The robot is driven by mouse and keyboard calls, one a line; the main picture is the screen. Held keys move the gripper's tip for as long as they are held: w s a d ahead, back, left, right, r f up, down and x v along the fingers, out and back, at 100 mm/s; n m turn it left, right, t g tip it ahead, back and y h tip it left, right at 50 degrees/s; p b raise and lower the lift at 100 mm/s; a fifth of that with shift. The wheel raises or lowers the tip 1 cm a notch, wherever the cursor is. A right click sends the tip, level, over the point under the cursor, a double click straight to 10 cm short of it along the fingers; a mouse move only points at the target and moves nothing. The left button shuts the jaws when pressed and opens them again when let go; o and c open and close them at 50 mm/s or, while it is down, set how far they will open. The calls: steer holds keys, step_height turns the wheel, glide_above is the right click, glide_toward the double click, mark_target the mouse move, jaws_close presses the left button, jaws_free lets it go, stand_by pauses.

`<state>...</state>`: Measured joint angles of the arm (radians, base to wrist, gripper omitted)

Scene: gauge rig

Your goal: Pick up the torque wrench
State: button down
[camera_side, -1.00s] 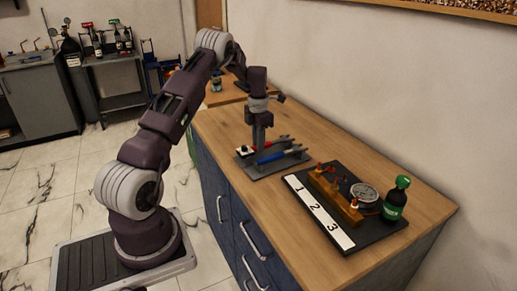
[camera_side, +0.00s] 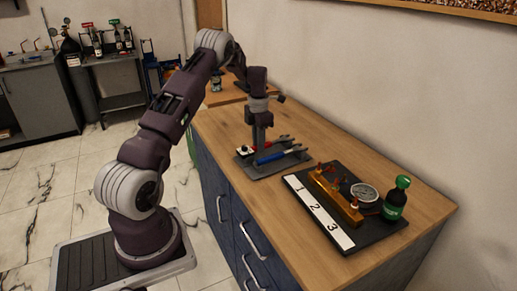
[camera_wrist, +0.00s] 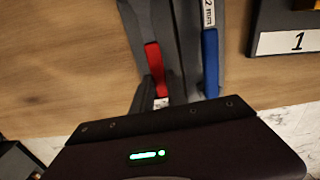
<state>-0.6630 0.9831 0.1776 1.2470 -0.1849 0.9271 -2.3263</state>
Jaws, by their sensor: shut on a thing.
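A grey tool tray (camera_side: 279,169) lies on the bench and carries a red-handled tool (camera_side: 271,143) and a blue-handled tool (camera_side: 278,155). My gripper (camera_side: 259,146) points straight down at the tray, its fingers low behind the blue handle. It is shut on a tool, which looks like the red-handled one. In the wrist view, the red handle (camera_wrist: 153,62) lies between grey parts and the blue handle (camera_wrist: 210,62) lies to its right, beside a partly hidden size label. The fingers' grip is partly hidden. I cannot tell by marking which tool is the torque wrench.
A dark board with a numbered white strip (camera_side: 317,213), a brass manifold (camera_side: 336,197) and a round gauge (camera_side: 364,192) is to the right of the tray. A green bottle (camera_side: 396,198) stands at its right end.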

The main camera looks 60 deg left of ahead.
steer(key=shift+r, duration=0.1)
stand_by(0.4)
step_height(320, 180, up, 10)
steer(key=c, duration=2.1)
jaws_free()
jaws_close()
